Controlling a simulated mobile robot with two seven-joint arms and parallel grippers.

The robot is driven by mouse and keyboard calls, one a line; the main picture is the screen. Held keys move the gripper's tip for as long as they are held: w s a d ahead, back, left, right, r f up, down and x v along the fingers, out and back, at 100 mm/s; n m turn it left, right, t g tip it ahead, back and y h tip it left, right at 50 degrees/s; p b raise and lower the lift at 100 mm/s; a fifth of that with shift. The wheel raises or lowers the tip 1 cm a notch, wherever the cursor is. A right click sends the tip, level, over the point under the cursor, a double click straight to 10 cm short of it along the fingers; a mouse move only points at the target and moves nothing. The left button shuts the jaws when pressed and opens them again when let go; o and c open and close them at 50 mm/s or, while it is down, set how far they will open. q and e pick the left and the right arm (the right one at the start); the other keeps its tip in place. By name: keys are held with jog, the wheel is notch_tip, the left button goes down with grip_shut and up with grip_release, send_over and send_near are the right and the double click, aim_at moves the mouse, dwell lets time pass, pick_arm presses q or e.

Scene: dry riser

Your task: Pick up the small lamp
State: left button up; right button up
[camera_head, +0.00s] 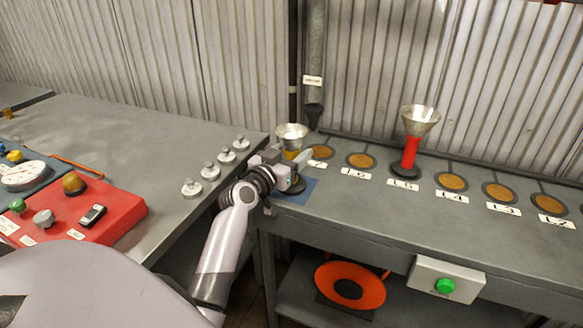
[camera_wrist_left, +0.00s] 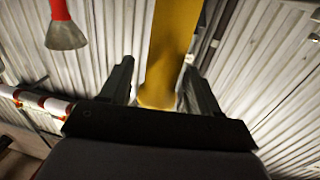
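A small lamp-like piece (camera_head: 292,133) with a metal cone top and a yellow stem stands at the left end of the right bench, by a blue mat. Its yellow stem (camera_wrist_left: 168,50) fills the middle of the left wrist view. My left gripper (camera_head: 293,170) is at this piece in the head view, hiding much of its lower part. In the left wrist view its fingers (camera_wrist_left: 158,75) stand open on either side of the stem, with a gap showing at the left finger. A taller red-stemmed piece (camera_head: 411,145) with a cone top stands farther right. My right gripper is not in view.
The blue mat (camera_head: 300,190) lies under the gripper. Round brown discs (camera_head: 360,160) with number labels line the right bench (camera_head: 380,205). A vertical pipe (camera_head: 314,60) rises behind the gripper. The left bench holds a red control box (camera_head: 90,205) and metal knobs (camera_head: 208,170).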

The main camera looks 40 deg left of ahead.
pick_arm(q)
grip_shut()
jog(key=shift+r, duration=0.15)
